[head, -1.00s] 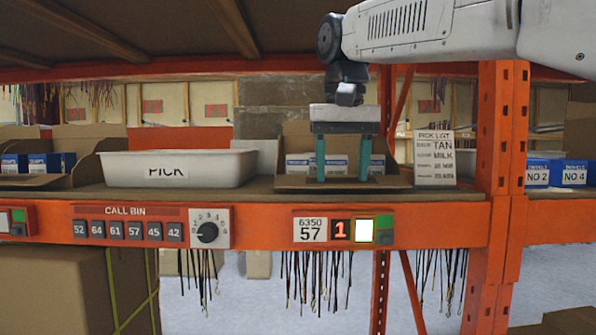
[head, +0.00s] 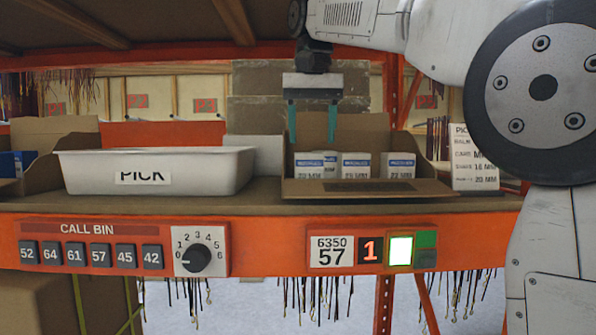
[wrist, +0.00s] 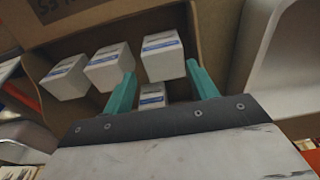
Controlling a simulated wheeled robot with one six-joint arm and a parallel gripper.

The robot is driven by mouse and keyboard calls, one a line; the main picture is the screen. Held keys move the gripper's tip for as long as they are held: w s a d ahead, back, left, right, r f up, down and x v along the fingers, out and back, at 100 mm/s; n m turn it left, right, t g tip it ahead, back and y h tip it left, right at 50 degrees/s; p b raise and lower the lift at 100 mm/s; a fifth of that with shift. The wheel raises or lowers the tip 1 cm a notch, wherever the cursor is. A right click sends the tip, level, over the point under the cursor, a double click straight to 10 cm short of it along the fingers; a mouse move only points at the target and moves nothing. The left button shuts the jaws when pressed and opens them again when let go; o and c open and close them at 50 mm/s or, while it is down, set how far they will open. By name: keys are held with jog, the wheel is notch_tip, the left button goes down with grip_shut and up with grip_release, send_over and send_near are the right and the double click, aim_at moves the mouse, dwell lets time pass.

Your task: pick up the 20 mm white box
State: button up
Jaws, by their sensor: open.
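Several white boxes with blue bands stand in an open cardboard bin (head: 420,187). In the head view the front row has a left box (head: 315,165), a middle box (head: 356,165) and a right box (head: 398,165). Their millimetre labels are too small to tell surely which is 20 mm. My gripper (head: 312,138) is open and empty, above the left part of the bin. In the wrist view my gripper (wrist: 160,68) has its fingers spread over a front box (wrist: 163,57) and another box (wrist: 152,95) behind it, partly hidden.
A white PICK tray (head: 215,180) stands left of the bin on the shelf. A printed list card (head: 474,170) stands to its right. The bin's cardboard walls surround the boxes. An orange shelf beam (head: 270,255) with a dial and call buttons runs along the front.

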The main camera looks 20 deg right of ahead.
aim_at(309, 166)
jog(key=shift+w, duration=0.3)
jog(key=shift+w+f, duration=0.15)
jog(key=shift+f, duration=0.05)
jog(key=f, duration=0.5)
jog(key=w+f, duration=0.1)
jog(key=f, duration=0.1)
jog(key=shift+f, duration=0.15)
jog(key=c, duration=0.7)
